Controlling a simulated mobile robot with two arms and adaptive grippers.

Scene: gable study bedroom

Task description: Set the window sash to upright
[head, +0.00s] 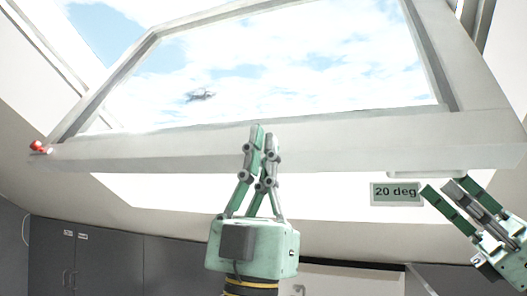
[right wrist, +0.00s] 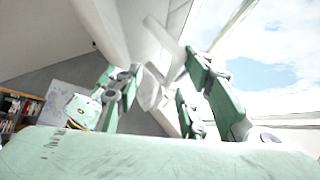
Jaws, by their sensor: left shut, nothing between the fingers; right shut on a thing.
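The window sash (head: 330,138) is a large pale frame around a pane of sky, tilted out from the sloping window opening in the head view. A white handle bar (head: 427,174) runs under the right part of its bottom rail. My right gripper (head: 445,188) is at this handle, shut on it; in the right wrist view a white piece (right wrist: 150,88) shows between the fingers. The exact contact is partly hidden. My left gripper (head: 257,132) is shut and empty, pointing up in front of the middle of the bottom rail. Whether it touches the rail I cannot tell.
A sign reading "20 deg" (head: 396,193) shows just left of my right gripper. A small red and white item (head: 40,148) is at the sash's lower left corner. Dark grey cabinets (head: 100,262) stand below. A bookshelf (right wrist: 18,108) shows in the right wrist view.

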